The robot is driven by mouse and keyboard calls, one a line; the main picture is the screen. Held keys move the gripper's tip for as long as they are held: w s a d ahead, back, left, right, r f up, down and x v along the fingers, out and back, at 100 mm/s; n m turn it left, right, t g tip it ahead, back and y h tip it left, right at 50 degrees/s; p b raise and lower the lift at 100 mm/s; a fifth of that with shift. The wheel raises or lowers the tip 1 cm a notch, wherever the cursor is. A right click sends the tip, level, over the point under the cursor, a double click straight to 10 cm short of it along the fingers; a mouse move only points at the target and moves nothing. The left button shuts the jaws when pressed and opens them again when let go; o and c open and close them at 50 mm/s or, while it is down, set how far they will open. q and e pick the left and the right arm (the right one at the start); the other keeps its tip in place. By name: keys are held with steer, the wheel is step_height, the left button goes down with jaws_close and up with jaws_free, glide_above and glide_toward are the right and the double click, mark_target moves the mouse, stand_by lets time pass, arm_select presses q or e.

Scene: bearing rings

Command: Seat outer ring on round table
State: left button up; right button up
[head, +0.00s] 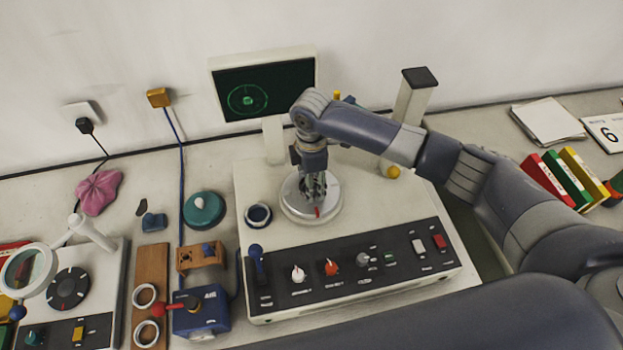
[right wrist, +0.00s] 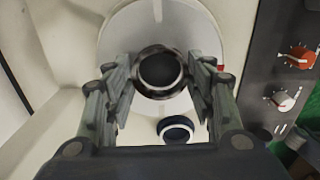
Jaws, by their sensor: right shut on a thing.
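The round table (head: 292,204) is a pale metal disc on top of the machine housing, with a small red mark at its front edge. My right gripper (head: 316,190) is directly over it, pointing down. In the right wrist view, my right gripper (right wrist: 160,80) is shut on a dark, shiny outer ring (right wrist: 160,52), with a finger on each side. The ring overlaps the disc of the round table (right wrist: 118,45) in that view. I cannot tell whether the ring touches the disc. In the head view the fingers hide the ring. My left gripper is out of view.
A dark blue-lined ring or cup (head: 258,215) sits on the housing left of the round table. The control panel (head: 355,268) with knobs lies in front. A monitor (head: 265,85) and a post (head: 408,110) stand behind. Two pale rings (head: 146,295) lie on a wooden board.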

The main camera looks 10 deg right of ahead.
steer(key=o, duration=1.2)
steer(key=shift+r, duration=0.1)
step_height(320, 180, up, 12)
steer(key=shift+f, duration=0.1)
stand_by(0.3)
